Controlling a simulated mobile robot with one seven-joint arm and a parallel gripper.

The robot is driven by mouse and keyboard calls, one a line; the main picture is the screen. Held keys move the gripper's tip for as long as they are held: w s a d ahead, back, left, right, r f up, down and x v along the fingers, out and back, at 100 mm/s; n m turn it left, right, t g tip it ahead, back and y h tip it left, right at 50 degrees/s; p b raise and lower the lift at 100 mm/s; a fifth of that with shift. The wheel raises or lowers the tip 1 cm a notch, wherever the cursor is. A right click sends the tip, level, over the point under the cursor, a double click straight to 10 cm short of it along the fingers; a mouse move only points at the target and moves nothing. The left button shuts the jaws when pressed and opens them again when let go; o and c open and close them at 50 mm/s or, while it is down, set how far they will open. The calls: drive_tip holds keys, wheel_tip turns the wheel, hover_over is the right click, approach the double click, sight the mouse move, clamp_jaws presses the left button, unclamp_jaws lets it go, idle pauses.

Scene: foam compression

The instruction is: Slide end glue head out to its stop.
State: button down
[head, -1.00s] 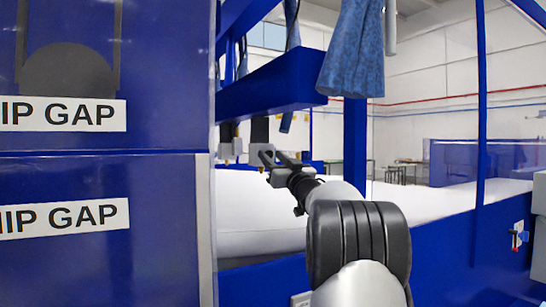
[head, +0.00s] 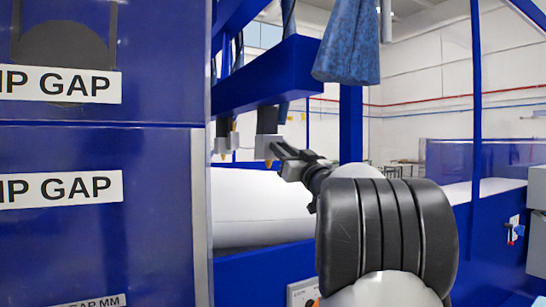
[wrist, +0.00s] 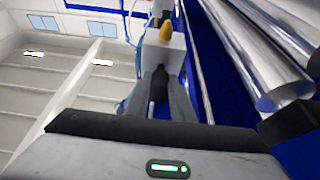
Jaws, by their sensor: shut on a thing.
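The end glue head (head: 267,146) is a pale grey block with an orange nozzle tip, hanging by a dark mount under the blue overhead beam (head: 268,79). My gripper (head: 280,154) reaches it from the right and is shut on it. In the wrist view the glue head (wrist: 165,44) sits at the fingertips of my gripper (wrist: 162,70), its yellow-orange nozzle pointing up in that picture. The fingers hide part of the block. The slide's stop cannot be made out.
Another glue head (head: 226,145) hangs to the left. A blue cabinet (head: 100,230) with labels fills the left. A blue cloth-like hanging (head: 347,42) is above my arm. Metal rollers (wrist: 265,60) run at right in the wrist view.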

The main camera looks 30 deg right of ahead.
drive_tip(key=shift+s, duration=0.75)
drive_tip(key=c, duration=1.6)
unclamp_jaws()
drive_tip(key=shift+o, duration=0.2)
drive_tip(key=shift+r, duration=0.1)
wheel_tip(320, 180, up, 10)
drive_tip(key=p, duration=0.2)
drive_tip(key=shift+o, duration=0.2)
